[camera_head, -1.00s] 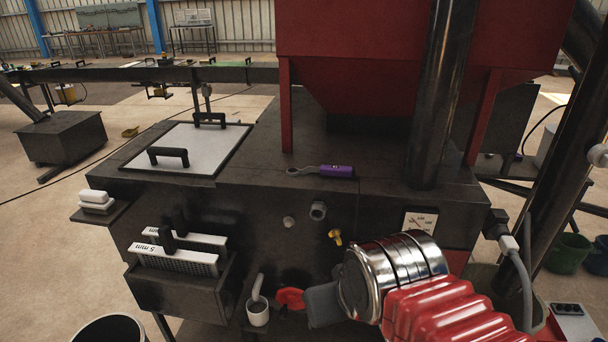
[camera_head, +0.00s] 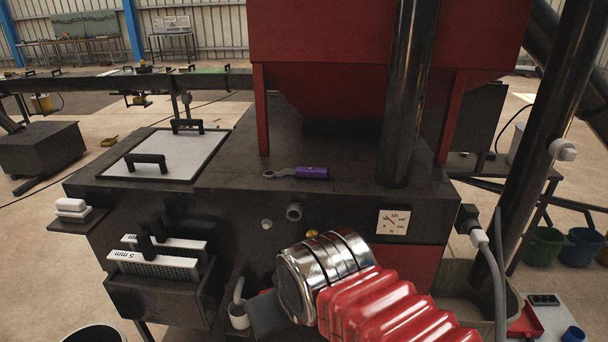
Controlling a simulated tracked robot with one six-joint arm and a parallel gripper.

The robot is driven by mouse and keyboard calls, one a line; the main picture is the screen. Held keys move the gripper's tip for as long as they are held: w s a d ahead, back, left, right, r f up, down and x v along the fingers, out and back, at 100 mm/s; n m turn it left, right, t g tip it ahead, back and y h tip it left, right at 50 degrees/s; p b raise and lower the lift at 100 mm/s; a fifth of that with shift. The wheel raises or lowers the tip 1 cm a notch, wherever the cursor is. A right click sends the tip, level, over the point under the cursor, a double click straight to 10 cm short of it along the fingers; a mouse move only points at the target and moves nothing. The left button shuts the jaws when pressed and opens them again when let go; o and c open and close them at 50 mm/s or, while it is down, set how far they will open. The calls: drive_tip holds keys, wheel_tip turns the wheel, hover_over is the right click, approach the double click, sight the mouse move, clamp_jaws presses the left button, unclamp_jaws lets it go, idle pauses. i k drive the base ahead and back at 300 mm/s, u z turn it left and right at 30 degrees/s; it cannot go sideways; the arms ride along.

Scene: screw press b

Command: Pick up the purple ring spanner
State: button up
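The purple ring spanner (camera_head: 311,173) lies flat on the black top of the press, near its front edge. Its purple handle points right and its grey ring end points left. My gripper (camera_head: 262,312) is at the end of my red and chrome arm, low in front of the press's front face, below and nearer than the spanner. It is apart from the spanner. The dark gripper part shows only as a small block, partly hidden by the chrome wrist, so its fingers cannot be made out.
A red hopper (camera_head: 380,50) on red legs and a dark vertical pipe (camera_head: 405,100) stand behind and right of the spanner. A white hatch (camera_head: 165,154) with black handles lies left. The top around the spanner is clear.

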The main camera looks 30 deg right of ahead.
sight(301, 172)
drive_tip(key=z, duration=0.1)
drive_tip(key=i, duration=1)
drive_tip(key=u, duration=0.1)
